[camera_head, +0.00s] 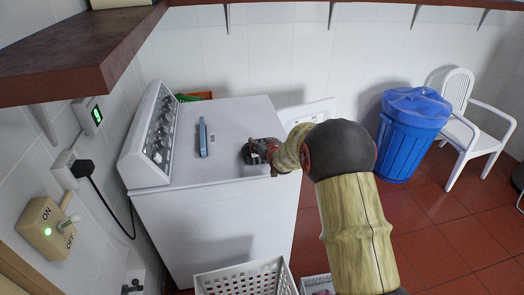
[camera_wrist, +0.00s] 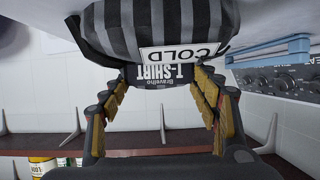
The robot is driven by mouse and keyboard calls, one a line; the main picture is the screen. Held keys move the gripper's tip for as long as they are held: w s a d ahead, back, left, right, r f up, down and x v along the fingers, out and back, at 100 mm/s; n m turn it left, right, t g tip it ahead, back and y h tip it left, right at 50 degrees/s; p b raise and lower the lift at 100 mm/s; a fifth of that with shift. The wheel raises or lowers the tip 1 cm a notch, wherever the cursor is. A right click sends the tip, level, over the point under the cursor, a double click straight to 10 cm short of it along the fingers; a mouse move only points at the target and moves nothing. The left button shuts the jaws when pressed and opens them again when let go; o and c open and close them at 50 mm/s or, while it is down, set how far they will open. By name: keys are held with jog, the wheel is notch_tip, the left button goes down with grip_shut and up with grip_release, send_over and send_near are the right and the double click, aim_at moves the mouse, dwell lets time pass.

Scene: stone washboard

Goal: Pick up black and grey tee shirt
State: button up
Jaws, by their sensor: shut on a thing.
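The black and grey striped tee shirt (camera_wrist: 150,25) fills the top middle of the wrist view. It shows a white "COLD" label and a dark "T-SHIRT" print. My gripper (camera_wrist: 161,80) has its yellow-padded fingers on either side of the shirt's near end and is shut on it. In the head view my gripper (camera_head: 262,156) is at the right part of the white washing machine's top. The shirt there is small and mostly hidden by the gripper, so I cannot tell if it touches the top.
The white washing machine (camera_head: 225,118) has a control panel (camera_head: 155,135) at its left and a blue object (camera_head: 202,137) on top. A white basket (camera_head: 245,280) stands in front. A brown shelf (camera_head: 75,55) overhangs at left. A blue bin (camera_head: 408,135) and white chair (camera_head: 465,125) are at right.

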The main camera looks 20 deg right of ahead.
jog(key=c, duration=0.5)
jog(key=shift+c, duration=0.3)
jog(key=shift+r, duration=0.1)
